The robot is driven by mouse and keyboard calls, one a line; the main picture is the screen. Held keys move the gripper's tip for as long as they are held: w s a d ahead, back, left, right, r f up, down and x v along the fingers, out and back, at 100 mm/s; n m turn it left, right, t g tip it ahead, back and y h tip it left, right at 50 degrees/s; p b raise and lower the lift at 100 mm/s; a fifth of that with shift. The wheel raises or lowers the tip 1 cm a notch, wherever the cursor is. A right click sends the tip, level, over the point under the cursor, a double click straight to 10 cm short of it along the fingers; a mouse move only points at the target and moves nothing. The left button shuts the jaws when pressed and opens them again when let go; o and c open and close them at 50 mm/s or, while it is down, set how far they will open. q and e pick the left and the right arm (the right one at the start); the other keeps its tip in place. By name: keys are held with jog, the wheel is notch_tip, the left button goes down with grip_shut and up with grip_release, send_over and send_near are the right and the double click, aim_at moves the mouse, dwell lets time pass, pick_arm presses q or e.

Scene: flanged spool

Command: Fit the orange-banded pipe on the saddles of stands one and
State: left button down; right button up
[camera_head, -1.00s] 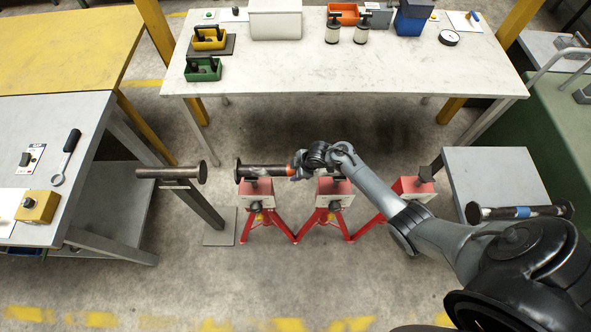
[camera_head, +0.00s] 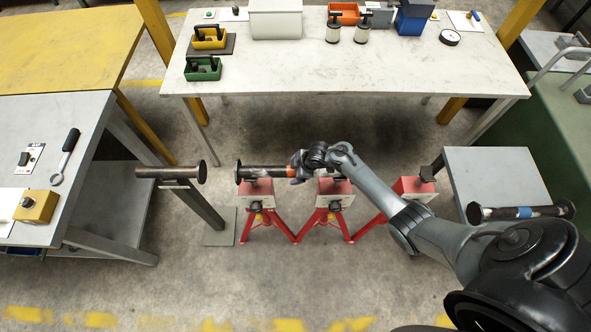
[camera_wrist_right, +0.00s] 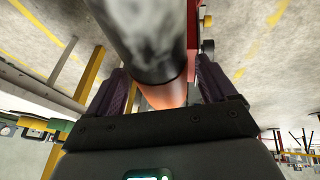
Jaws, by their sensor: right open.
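The orange-banded pipe (camera_head: 262,172) lies level, its dark flanged left end over the saddle of the leftmost red stand (camera_head: 257,188). Its right part runs behind my right gripper toward the middle red stand (camera_head: 334,190), and its far end is hidden. My right gripper (camera_head: 295,170) is at the orange band. In the right wrist view its two fingers (camera_wrist_right: 160,92) stand apart on either side of the pipe (camera_wrist_right: 150,40), with the orange band (camera_wrist_right: 166,94) between them. I cannot tell whether the pipe is fully seated in both saddles. My left gripper is not in view.
A third red stand (camera_head: 412,188) is at the right, partly behind my arm. A blue-banded pipe (camera_head: 522,212) lies on the grey right-hand table (camera_head: 495,170). Another flanged pipe (camera_head: 165,173) rests on a post at the left. A white bench (camera_head: 330,75) stands behind.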

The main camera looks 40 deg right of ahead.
jog(key=shift+s+f, duration=0.15)
jog(key=shift+s+r, duration=0.1)
jog(key=shift+r, duration=0.35)
jog(key=p+v, duration=0.3)
jog(key=v, duration=0.5)
jog(key=shift+s+d+r, duration=0.1)
jog(key=shift+r, duration=0.3)
jog(key=shift+s+d+r, duration=0.1)
jog(key=shift+s+r, duration=0.15)
jog(key=shift+r, duration=0.35)
